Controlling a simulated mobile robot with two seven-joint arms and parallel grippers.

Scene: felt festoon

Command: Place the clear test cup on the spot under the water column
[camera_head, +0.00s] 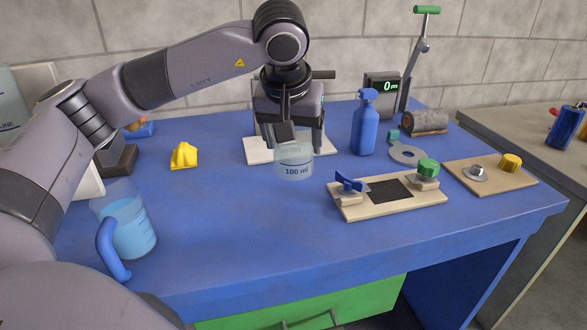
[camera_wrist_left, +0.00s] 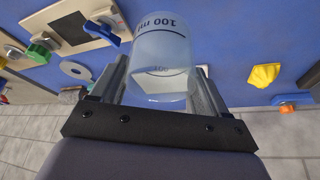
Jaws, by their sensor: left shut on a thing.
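The clear test cup (camera_head: 294,168), marked 100 ml, is upright below my left gripper (camera_head: 300,138) in the head view. The gripper is shut on the cup, which also shows between the two fingers in the left wrist view (camera_wrist_left: 160,68). The cup appears to be above the blue table, in front of a stand with a white base (camera_head: 257,152). My gripper and wrist hide most of that stand, so I cannot tell whether it is the water column. The spot under it cannot be made out. My right gripper is not in view.
A blue-handled jug (camera_head: 132,226) of water stands front left, and a yellow piece (camera_head: 184,156) behind it. A blue spray bottle (camera_head: 365,127) stands right of the cup. A board with clamps (camera_head: 390,205) lies front right. The table's front middle is clear.

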